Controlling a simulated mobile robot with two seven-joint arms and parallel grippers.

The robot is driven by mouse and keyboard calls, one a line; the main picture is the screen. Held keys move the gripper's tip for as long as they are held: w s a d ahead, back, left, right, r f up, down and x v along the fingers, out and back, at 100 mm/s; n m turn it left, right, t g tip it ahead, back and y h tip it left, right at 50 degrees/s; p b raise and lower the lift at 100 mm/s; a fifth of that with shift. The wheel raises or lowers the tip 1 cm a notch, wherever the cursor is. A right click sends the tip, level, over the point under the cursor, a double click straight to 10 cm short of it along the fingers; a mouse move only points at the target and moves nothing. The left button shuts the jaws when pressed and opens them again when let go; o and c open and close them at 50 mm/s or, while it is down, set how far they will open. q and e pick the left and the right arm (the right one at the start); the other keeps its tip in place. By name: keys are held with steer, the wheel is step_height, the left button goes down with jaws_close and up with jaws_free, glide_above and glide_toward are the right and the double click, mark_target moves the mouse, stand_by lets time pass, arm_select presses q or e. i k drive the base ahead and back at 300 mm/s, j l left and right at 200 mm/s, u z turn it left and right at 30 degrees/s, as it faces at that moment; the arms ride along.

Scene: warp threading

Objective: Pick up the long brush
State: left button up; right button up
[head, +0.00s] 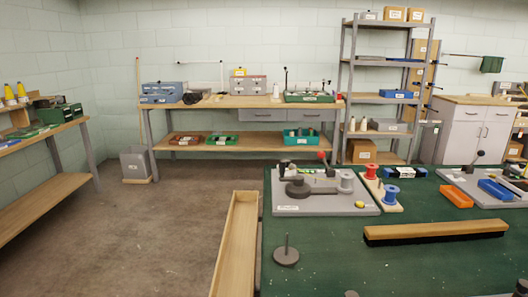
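The long brush (435,231) lies on the green table top (320,248) in the right part of the head view. It has a long light-wood back on top and a strip of dark bristles below, resting on the table. It lies nearly level across the picture, and nothing touches it.
A grey fixture board (325,205) stands behind the brush, with red and blue spools beside it. An orange tray (456,196) and a blue tray (496,189) lie behind right. A peg on a round base (286,255) stands left. Table around the brush is clear.

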mark_target(408, 234)
steer(key=z, duration=1.25)
